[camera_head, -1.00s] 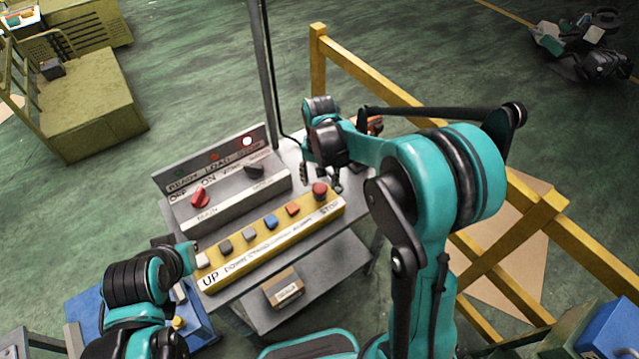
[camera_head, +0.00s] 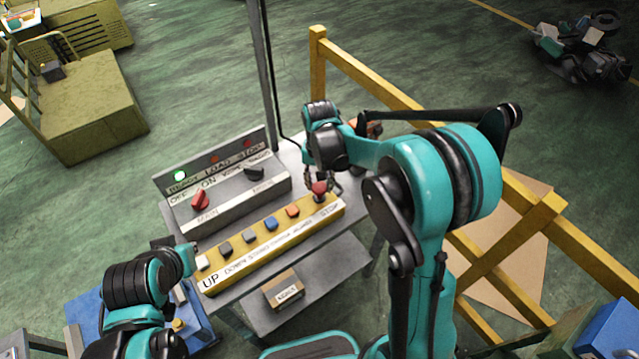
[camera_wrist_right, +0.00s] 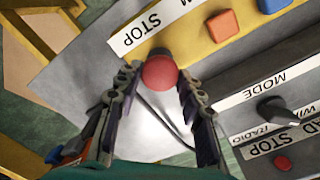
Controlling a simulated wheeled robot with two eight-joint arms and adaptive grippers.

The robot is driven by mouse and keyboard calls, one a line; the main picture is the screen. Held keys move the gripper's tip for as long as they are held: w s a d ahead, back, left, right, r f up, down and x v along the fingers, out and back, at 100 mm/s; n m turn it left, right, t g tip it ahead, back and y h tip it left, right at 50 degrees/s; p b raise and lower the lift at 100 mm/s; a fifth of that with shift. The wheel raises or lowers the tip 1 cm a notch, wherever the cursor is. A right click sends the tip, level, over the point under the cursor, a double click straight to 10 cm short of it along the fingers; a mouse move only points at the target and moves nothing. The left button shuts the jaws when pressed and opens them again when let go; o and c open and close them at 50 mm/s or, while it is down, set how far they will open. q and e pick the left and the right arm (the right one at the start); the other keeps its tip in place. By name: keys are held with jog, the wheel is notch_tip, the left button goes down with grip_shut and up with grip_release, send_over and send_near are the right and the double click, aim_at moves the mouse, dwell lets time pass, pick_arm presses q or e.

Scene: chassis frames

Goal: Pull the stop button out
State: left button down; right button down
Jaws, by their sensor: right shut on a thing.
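The red stop button (camera_head: 319,188) is at the right end of the yellow button box (camera_head: 262,258), beside the STOP label. It stands up from the box on a short stem. In the right wrist view the round red button (camera_wrist_right: 160,73) sits between the fingertips. My right gripper (camera_head: 323,180) is shut on it from above; its fingers (camera_wrist_right: 158,78) lie on both sides of the button. My left gripper (camera_head: 190,257) is near the UP end of the box, away from the stop button; its fingers are too unclear to judge.
Behind the yellow box is a grey panel (camera_head: 235,200) with a red knob (camera_head: 200,198), a black knob (camera_head: 254,173) and a lit green READY lamp (camera_head: 180,176). A yellow railing (camera_head: 385,88) stands behind and right of my right arm. A small box (camera_head: 284,288) lies on the lower shelf.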

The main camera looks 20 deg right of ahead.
aim_at(319, 186)
jog(key=shift+w, duration=0.1)
jog(key=c, duration=1)
grip_release()
jog(key=shift+r, duration=0.1)
jog(key=shift+o, duration=0.2)
notch_tip(319, 186, up, 12)
pick_arm(q)
notch_tip(319, 186, down, 9)
jog(key=b, duration=0.9)
jog(key=shift+s+f+b, duration=0.1)
jog(key=shift+f+b, duration=0.1)
jog(key=shift+b, duration=0.1)
jog(key=shift+f, duration=0.1)
pick_arm(e)
jog(key=s+d+f+n+t, duration=0.1)
jog(key=s+f+n+t, duration=0.1)
jog(key=s+f, duration=0.3)
jog(key=s+d+f+n+t, duration=0.1)
jog(key=s+f+n+t, duration=0.2)
jog(key=s, duration=1)
jog(key=shift+d+f+t, duration=0.35)
jog(key=shift+f+t, duration=0.75)
jog(key=shift+f, duration=0.2)
